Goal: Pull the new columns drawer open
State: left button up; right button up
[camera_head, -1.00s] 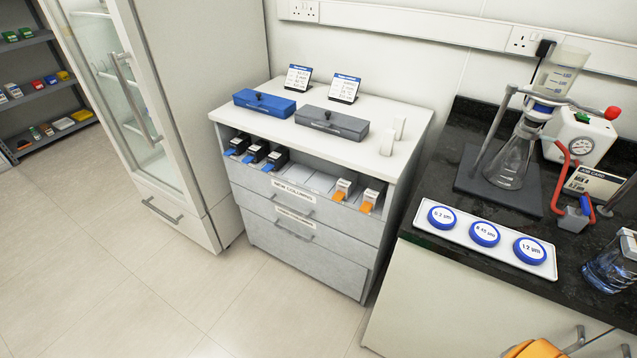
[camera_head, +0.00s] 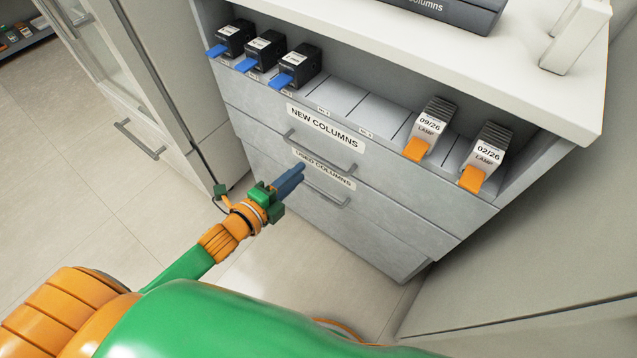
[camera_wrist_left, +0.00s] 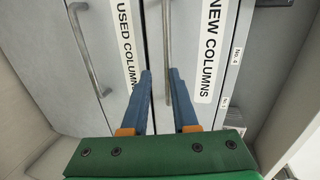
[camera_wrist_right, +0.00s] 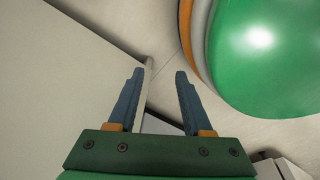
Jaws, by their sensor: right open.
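The new columns drawer (camera_head: 420,190) is the upper grey drawer under the open shelf, closed, with a "NEW COLUMNS" label (camera_head: 322,127). Its bar handle (camera_head: 322,155) lies below the label and also shows in the left wrist view (camera_wrist_left: 167,40). My left gripper (camera_head: 300,170) is in front of the drawers, near this handle. In the left wrist view my left gripper (camera_wrist_left: 160,72) is open and empty, with the handle seen between its fingertips; contact cannot be told. My right gripper (camera_wrist_right: 158,72) is open and empty, away from the drawer; the head view does not show it.
The used columns drawer (camera_head: 385,222) is directly below, closed, with its own handle (camera_head: 326,194). Black boxes with blue tabs (camera_head: 298,68) and two lamp boxes (camera_head: 432,128) sit on the shelf above. A tall cabinet stands left. Floor (camera_head: 75,175) is clear.

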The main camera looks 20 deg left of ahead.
aim_at(315, 159)
pick_arm(q)
jog(key=shift+m, duration=0.3)
jog(key=x, duration=0.2)
jog(key=b+x, duration=0.1)
jog(key=x, duration=0.1)
jog(key=r+x, duration=0.1)
jog(key=x, duration=0.2)
jog(key=shift+d+r, duration=0.1)
jog(key=shift+d, duration=0.25)
grip_shut()
dwell(0.7)
